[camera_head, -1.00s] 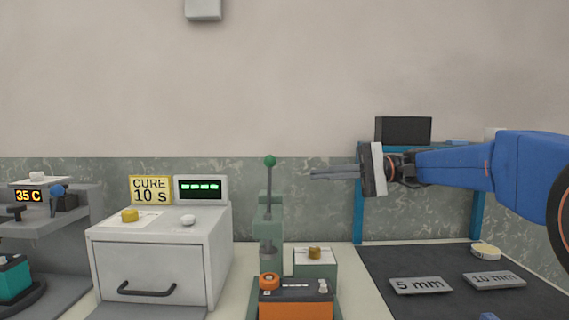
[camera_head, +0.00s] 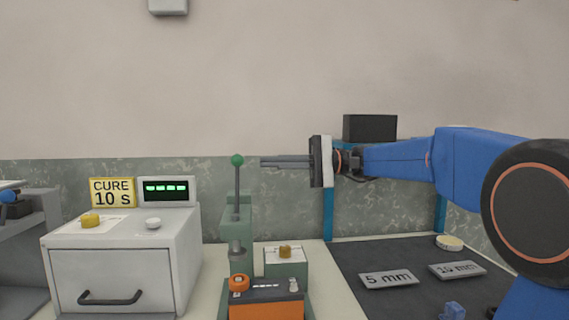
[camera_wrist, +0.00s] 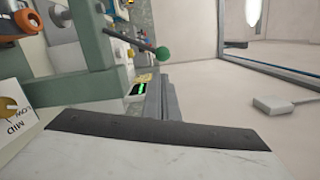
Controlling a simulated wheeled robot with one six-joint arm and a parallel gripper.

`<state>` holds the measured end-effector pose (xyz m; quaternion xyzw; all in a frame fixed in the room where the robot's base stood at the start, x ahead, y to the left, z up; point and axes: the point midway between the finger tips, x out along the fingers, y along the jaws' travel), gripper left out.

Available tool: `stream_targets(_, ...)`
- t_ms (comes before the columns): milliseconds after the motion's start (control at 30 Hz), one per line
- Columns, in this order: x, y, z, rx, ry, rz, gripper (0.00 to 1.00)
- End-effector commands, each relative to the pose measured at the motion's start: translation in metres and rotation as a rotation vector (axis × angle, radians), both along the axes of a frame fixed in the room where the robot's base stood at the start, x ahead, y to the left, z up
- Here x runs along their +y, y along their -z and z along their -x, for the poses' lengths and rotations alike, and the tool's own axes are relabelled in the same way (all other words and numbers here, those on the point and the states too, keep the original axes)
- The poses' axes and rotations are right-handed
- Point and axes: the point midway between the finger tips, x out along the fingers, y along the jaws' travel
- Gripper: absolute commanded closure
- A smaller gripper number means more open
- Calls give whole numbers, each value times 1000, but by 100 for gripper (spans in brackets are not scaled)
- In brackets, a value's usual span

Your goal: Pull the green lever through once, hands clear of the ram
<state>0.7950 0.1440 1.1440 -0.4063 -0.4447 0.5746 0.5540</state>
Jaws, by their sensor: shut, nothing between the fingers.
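The green-knobbed lever (camera_head: 237,161) stands upright on the green press (camera_head: 238,215), its ram (camera_head: 237,251) above an orange and black battery block (camera_head: 266,300). My gripper (camera_head: 262,162) is shut and empty, pointing left at about the height of the knob. In the head view its fingertips are a short way to the right of the knob, apart from it in the picture; the depth between them is hard to tell.
Left of the press is a white oven (camera_head: 120,260) with a CURE 10 s sign (camera_head: 112,192). A green box (camera_head: 286,262) with a yellow knob stands right of the press. A dark mat (camera_head: 400,300) holds 5 mm (camera_head: 388,280) and 10 mm (camera_head: 457,270) plates.

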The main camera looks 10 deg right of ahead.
Motion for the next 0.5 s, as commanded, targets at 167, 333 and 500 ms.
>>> stream_targets(167,27,-1,2,0,-2,-1,100)
stream_targets(333,43,-1,3,0,-1,0,100)
stream_targets(500,49,-1,2,0,0,0,100)
